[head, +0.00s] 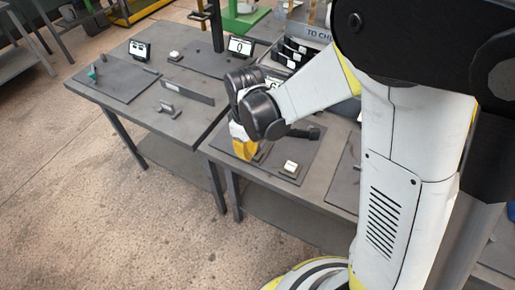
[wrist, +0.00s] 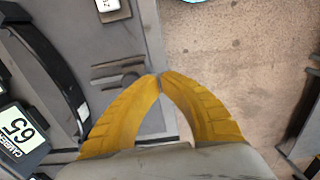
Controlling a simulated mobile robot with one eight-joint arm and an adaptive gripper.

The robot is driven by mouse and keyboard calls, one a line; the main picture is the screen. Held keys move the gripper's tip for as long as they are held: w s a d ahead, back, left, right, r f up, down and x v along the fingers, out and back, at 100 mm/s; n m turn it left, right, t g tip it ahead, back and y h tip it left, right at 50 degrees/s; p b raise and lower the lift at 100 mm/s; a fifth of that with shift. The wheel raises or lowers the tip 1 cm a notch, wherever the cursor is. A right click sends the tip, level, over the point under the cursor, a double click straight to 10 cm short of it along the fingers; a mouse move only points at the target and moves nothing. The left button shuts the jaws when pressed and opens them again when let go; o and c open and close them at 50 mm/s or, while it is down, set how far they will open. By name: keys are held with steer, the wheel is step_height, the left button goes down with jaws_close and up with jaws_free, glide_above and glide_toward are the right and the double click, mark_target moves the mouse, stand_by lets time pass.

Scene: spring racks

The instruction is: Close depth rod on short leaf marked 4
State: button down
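My gripper (head: 245,150) is low over the front edge of the nearer table in the head view. In the wrist view its two yellow fingertips (wrist: 160,76) meet, with nothing clearly seen between them. A dark round knob (wrist: 130,78) and thin dark bars (wrist: 112,72) lie just left of the tips, on or beside a grey plate; contact cannot be told. A dark curved leaf (wrist: 48,60) lies further left. I cannot make out a leaf marked 4.
In the head view a white-topped block (head: 290,166) sits right of my gripper. The left table (head: 130,92) holds plates, a card (head: 140,50) and small parts. Open floor (head: 90,210) lies in front.

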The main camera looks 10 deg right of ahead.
steer(key=shift+f, duration=0.15)
steer(key=shift+f+b, duration=0.9)
steer(key=shift+w+d, duration=0.1)
steer(key=shift+w+d, duration=0.7)
steer(key=shift+w, duration=0.2)
steer(key=shift+w+d, duration=0.7)
steer(key=shift+w, duration=0.2)
steer(key=shift+s+a+r, duration=0.1)
stand_by(0.9)
steer(key=shift+r, duration=0.1)
steer(key=shift+r+p, duration=2.2)
steer(key=shift+r, duration=1.2)
